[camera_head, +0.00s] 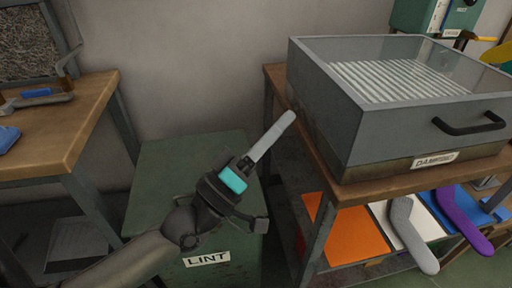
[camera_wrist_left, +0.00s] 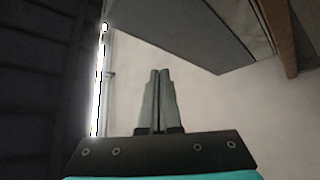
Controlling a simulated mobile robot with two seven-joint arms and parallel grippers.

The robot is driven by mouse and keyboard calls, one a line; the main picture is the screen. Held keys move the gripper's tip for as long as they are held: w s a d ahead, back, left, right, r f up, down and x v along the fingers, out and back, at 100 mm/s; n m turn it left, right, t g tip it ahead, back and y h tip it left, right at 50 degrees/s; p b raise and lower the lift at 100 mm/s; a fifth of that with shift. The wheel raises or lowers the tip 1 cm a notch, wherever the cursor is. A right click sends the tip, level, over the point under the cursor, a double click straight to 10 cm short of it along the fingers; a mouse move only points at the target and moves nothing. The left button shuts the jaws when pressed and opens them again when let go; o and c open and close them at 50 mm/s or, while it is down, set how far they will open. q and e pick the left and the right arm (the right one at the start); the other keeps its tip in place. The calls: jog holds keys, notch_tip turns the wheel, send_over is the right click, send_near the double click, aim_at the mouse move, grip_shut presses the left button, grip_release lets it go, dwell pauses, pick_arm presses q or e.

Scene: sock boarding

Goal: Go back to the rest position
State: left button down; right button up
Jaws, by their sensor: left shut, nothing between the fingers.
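My left gripper (camera_head: 289,117) reaches up and to the right over the green bin labelled LINT (camera_head: 165,160) in the head view. Its two grey fingers lie together and hold nothing. In the left wrist view the fingers (camera_wrist_left: 160,74) also show closed side by side, with a pale wall beyond. My right gripper is in neither view.
A wooden bench (camera_head: 75,118) stands at left.

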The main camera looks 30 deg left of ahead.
pick_arm(q)
jog(key=shift+v, duration=2.65)
